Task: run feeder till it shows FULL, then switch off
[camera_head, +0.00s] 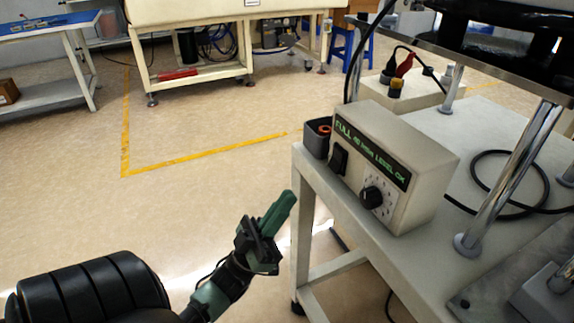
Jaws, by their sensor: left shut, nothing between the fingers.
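The feeder's control box (412,196) stands on the light table at the right. Its display (372,154) is lit green and reads FULL, with smaller text beside it that looks like HIGH LEVEL OK. A black switch (339,159) sits on the front face, left of a round black dial knob (371,197). I cannot tell the switch's position. My left gripper (278,212) is shut and empty, apart from the box, in front of the table's left edge. My right gripper is not in view.
A small dark bin (316,140) stands left of the box at the table edge (325,192). Black cables (487,205) and a chrome post (508,182) are on the table to the right. The floor between is clear.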

